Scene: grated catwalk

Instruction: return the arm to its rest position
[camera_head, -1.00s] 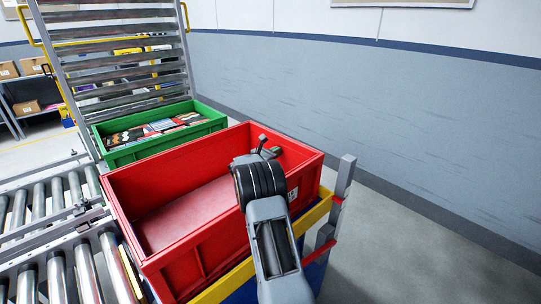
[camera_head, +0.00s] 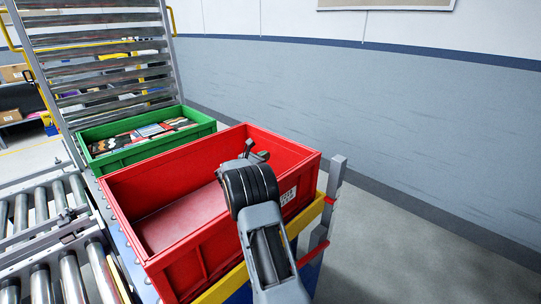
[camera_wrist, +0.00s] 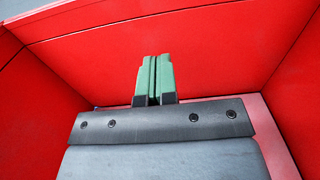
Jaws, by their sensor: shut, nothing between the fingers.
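My arm reaches up from the bottom of the head view, and my gripper (camera_head: 254,152) is over the red crate (camera_head: 188,258), near its right side. In the wrist view the two green fingertips (camera_wrist: 154,80) are together with nothing between them. Red crate walls (camera_wrist: 205,45) surround them in that view, and a strip of the crate's floor shows beside the gripper's body. The visible part of the crate's floor is bare. My arm hides part of the crate's right and front walls in the head view.
A green crate (camera_head: 97,165) holding several flat packages stands behind the red one. Roller conveyors (camera_head: 45,240) lie at left. A slatted metal rack (camera_head: 100,70) rises behind. A grey post (camera_head: 335,175) stands close right of the crate. Open floor (camera_head: 400,230) lies further right.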

